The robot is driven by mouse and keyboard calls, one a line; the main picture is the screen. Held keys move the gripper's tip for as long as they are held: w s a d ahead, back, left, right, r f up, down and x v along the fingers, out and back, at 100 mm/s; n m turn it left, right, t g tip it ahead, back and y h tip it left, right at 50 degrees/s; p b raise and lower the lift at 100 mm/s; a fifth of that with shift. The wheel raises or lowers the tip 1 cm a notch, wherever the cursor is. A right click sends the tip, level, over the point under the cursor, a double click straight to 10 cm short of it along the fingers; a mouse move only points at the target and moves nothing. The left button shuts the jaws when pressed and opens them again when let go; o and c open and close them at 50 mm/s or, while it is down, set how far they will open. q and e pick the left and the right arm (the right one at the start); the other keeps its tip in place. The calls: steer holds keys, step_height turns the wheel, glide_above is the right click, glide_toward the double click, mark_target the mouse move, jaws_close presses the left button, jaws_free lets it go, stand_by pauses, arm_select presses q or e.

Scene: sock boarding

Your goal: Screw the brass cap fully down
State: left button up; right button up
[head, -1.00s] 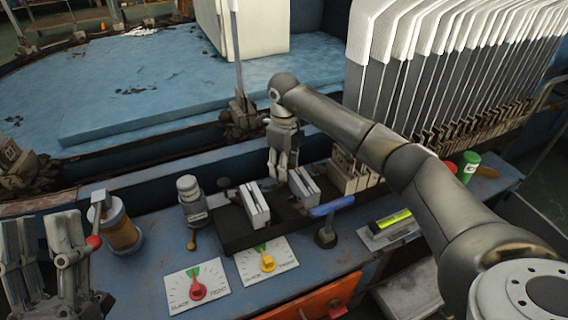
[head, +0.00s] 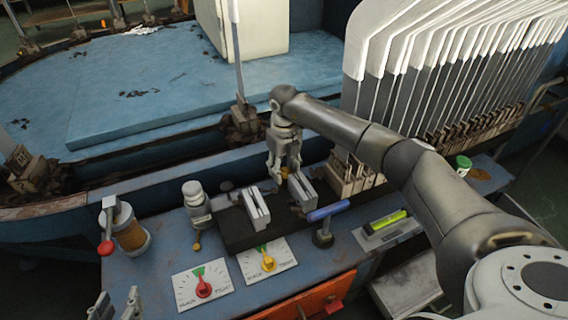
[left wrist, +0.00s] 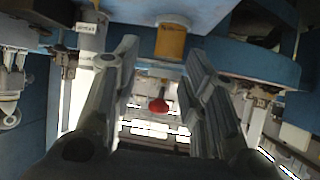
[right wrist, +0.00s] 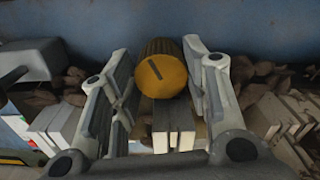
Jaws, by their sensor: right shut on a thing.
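The brass cap (right wrist: 160,76), round with ribbed sides and a dark line on its face, sits between the fingers of my right gripper (right wrist: 157,85) in the right wrist view. The fingers are shut on its sides. What the cap screws onto is hidden. My left gripper (head: 116,303) shows only its fingertips at the bottom left. In the left wrist view its fingers (left wrist: 160,75) are apart and empty.
An amber jar (head: 131,237) with a red-knobbed lever (head: 106,247) stands left on the blue bench. Two dial plates, with a red pointer (head: 203,287) and a yellow pointer (head: 267,263), lie in front. A blue-handled tool (head: 326,212) stands right of them. White-topped boards (head: 400,50) fill the back right.

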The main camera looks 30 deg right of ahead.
steer(key=shift+r+m+p, duration=0.15)
steer(key=shift+m+p, duration=0.6)
steer(key=shift+m, duration=0.15)
steer(key=shift+m+p, duration=0.8)
arm_select(q)
steer(key=shift+s+a+f+g+y+p, duration=0.5)
steer(key=shift+s+a+f+g, duration=0.7)
steer(key=shift+s+g, duration=1.5)
steer(key=shift+s+a+f+g+y+p, duration=0.45)
steer(key=shift+s+a+f+g, duration=0.8)
steer(key=shift+s, duration=2.75)
arm_select(e)
steer(key=shift+d+m, duration=0.15)
steer(key=shift+m, duration=0.95)
arm_select(q)
steer(key=shift+g, duration=0.25)
steer(key=shift+d+p+x, duration=0.1)
steer(key=shift+p+x, duration=0.1)
steer(key=shift+x, duration=0.95)
steer(key=shift+d+p+x, duration=0.15)
steer(key=shift+p+x, duration=0.05)
steer(key=shift+x, duration=0.95)
arm_select(e)
steer(key=shift+m, duration=0.7)
steer(key=o, duration=1)
